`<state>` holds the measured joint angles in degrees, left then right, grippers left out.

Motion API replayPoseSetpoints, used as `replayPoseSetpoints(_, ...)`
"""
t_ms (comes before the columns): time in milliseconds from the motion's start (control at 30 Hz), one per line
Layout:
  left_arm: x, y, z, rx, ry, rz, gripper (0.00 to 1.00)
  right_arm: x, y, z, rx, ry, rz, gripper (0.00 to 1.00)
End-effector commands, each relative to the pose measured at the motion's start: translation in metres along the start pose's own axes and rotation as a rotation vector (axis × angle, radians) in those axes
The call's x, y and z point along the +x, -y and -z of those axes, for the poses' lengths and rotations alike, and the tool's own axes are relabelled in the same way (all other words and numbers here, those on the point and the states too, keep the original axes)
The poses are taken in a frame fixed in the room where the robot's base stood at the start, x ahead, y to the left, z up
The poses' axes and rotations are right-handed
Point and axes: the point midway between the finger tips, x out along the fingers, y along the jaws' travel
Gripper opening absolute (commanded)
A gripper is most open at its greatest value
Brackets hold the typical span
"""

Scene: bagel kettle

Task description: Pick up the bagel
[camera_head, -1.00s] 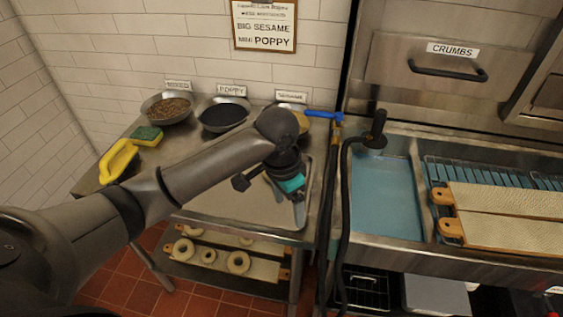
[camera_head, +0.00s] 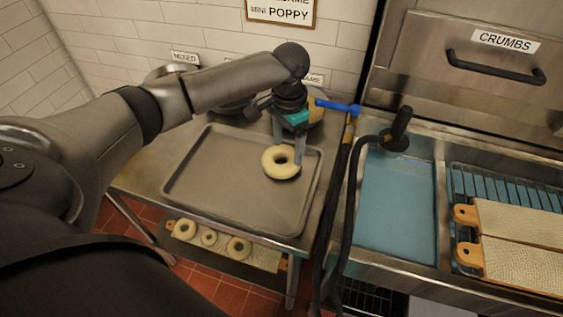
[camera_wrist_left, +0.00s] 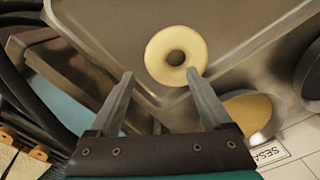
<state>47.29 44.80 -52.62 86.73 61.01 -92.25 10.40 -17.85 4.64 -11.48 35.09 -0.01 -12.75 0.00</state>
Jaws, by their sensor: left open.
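A pale ring-shaped bagel (camera_head: 281,162) lies on the metal tray (camera_head: 190,195), near the tray's right back corner. My left gripper (camera_head: 289,152) is over the back edge of the bagel, its two fingers apart and pointing down. In the left wrist view the bagel (camera_wrist_left: 175,56) shows just beyond the open fingertips (camera_wrist_left: 158,78); it overlaps the right fingertip's line of sight. Nothing is held between the fingers. Whether a finger touches the bagel I cannot tell. My right gripper is not in view.
Several bagels lie on a board (camera_head: 265,257) on the shelf below. A sesame bowl (camera_wrist_left: 250,112) stands behind the tray. A blue-handled tap (camera_head: 338,107) and black hose stand to the right, beside a water basin (camera_head: 395,205). The tray's left part is clear.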

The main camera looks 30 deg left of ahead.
Motion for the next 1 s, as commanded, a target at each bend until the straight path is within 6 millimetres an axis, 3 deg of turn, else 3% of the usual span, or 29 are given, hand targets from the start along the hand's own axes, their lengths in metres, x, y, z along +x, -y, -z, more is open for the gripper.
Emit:
replayPoseSetpoints(233,0.019,-0.001,0.0,0.001,0.002,-0.001,0.82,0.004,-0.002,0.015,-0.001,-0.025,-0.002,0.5)
replayPoseSetpoints(533,0.061,-0.006,0.0,0.0,0.001,0.001,0.82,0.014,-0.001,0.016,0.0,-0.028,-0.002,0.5)
replayPoseSetpoints(833,0.066,-0.006,0.0,0.002,-0.001,0.001,0.82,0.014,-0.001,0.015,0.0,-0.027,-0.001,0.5)
replayPoseSetpoints(1000,0.066,-0.006,0.0,0.001,0.0,0.001,0.66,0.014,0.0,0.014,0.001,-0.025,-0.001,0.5)
